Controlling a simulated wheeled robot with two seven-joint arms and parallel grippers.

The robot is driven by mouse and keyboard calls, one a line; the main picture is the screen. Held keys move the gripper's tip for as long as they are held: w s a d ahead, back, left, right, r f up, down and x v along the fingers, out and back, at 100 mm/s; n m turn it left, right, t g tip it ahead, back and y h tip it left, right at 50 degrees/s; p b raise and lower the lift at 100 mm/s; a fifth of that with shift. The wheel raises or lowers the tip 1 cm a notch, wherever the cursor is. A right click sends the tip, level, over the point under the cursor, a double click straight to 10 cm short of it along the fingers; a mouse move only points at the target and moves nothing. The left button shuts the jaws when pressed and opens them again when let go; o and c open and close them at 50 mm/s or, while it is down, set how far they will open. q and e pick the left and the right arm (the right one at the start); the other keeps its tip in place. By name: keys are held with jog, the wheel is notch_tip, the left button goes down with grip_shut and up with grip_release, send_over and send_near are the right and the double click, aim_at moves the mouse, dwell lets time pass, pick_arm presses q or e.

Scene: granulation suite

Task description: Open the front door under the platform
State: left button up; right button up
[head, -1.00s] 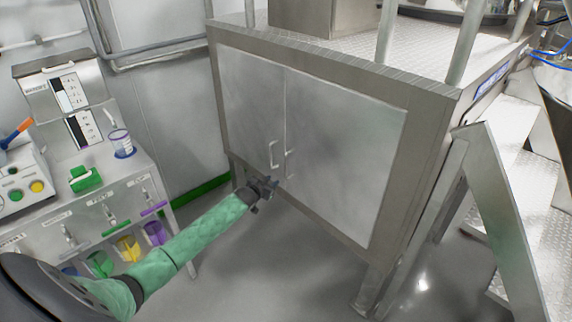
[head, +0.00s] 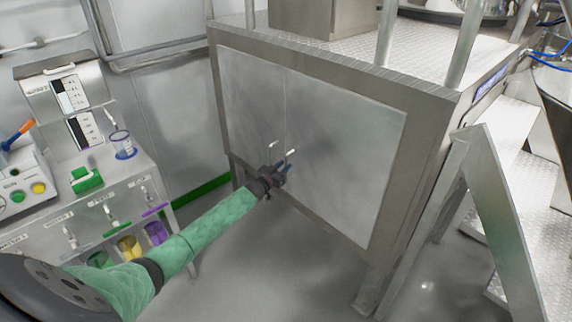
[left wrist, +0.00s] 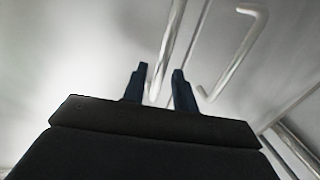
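The platform's front has two flat metal door panels, a left one (head: 248,100) and a wider-looking right one (head: 345,135), meeting at a vertical seam. Each has a bar handle beside the seam: a left handle (head: 271,150) and a right handle (head: 290,153). My left gripper (head: 284,168) is at the handles' lower part, partly covering them. In the left wrist view its blue fingers (left wrist: 161,82) are apart, with one handle bar (left wrist: 172,45) seen between them. The other handle (left wrist: 238,55) is to the right. Contact cannot be told. My right gripper is not in view.
A bench (head: 110,207) with coloured containers and small devices stands at the left, beside my left arm. A sloping metal stair rail (head: 500,200) and treads are at the right. The grey floor (head: 270,265) before the doors is clear.

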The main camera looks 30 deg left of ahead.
pick_arm(q)
jog(key=shift+w+d, duration=0.1)
jog(key=shift+w, duration=0.95)
grip_shut()
